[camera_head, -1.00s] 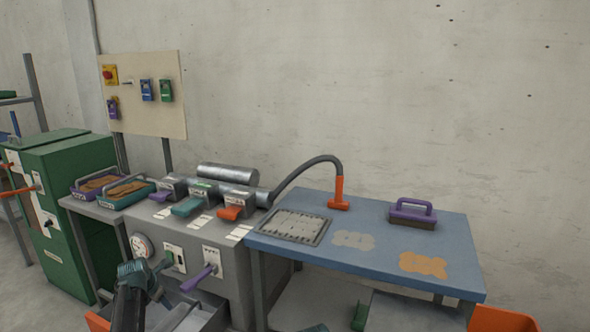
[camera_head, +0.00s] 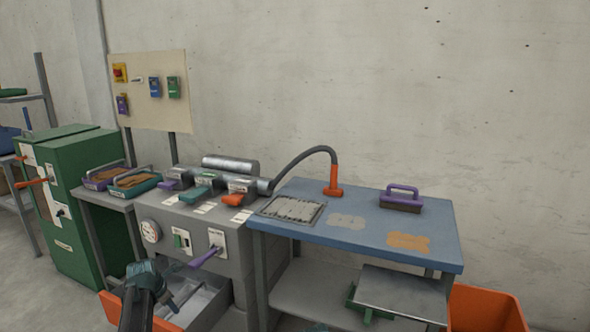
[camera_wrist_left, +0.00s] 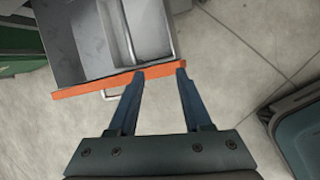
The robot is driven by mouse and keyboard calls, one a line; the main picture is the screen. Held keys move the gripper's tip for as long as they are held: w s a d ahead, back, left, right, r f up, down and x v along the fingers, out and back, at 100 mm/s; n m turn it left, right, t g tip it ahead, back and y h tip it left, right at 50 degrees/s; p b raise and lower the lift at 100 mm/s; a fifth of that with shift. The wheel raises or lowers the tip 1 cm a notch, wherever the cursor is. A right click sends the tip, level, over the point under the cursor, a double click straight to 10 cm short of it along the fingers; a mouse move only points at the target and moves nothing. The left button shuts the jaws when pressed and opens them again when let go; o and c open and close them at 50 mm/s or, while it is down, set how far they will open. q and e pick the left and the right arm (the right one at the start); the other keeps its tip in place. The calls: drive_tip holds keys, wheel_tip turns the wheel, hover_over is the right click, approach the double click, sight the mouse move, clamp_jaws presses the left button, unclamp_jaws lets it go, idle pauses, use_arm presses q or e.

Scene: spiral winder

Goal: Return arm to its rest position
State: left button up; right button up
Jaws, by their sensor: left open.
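My left arm comes in at the bottom left of the head view. Its dark gripper (camera_head: 168,279) is low in front of the grey machine, over or beside the open drawer (camera_head: 203,308). In the left wrist view the two blue fingers (camera_wrist_left: 160,72) are spread, with nothing between them. Their tips overlap the drawer's orange front edge (camera_wrist_left: 90,85) in that picture; I cannot tell whether they touch it. My right gripper is not in view.
The grey machine has a purple lever (camera_head: 206,257) just above and right of my gripper. A blue table (camera_head: 360,236) stands to the right, with an orange bin (camera_head: 487,308) beside it. A green cabinet (camera_head: 85,190) stands left. Bare floor (camera_wrist_left: 250,70) shows right of the drawer.

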use_arm(q)
drive_tip(key=s+d+f+m+g+b, duration=0.1)
drive_tip(key=s+d+f+m+b, duration=0.1)
drive_tip(key=s+d+m, duration=0.5)
drive_tip(key=s+d+f+m+g+b, duration=0.1)
drive_tip(key=s+d+f+m+b, duration=0.15)
drive_tip(key=d+m, duration=0.4)
drive_tip(key=s+d+f+m+g+b, duration=0.1)
drive_tip(key=s+d+f+m, duration=0.25)
drive_tip(key=d, duration=0.65)
drive_tip(key=s+d+f+m+g+y+b, duration=0.1)
drive_tip(key=s+d+f+m+b, duration=0.1)
drive_tip(key=s+d+m, duration=0.45)
drive_tip(key=s+d+f+m+g+b, duration=0.1)
drive_tip(key=s+d+m+b, duration=0.15)
drive_tip(key=s+m, duration=0.65)
wheel_tip(320, 180, up, 32)
drive_tip(key=d+p, duration=0.1)
drive_tip(key=p, duration=3.2)
drive_tip(key=shift+s+m, duration=0.3)
drive_tip(key=shift+m, duration=0.05)
drive_tip(key=shift+a, duration=0.15)
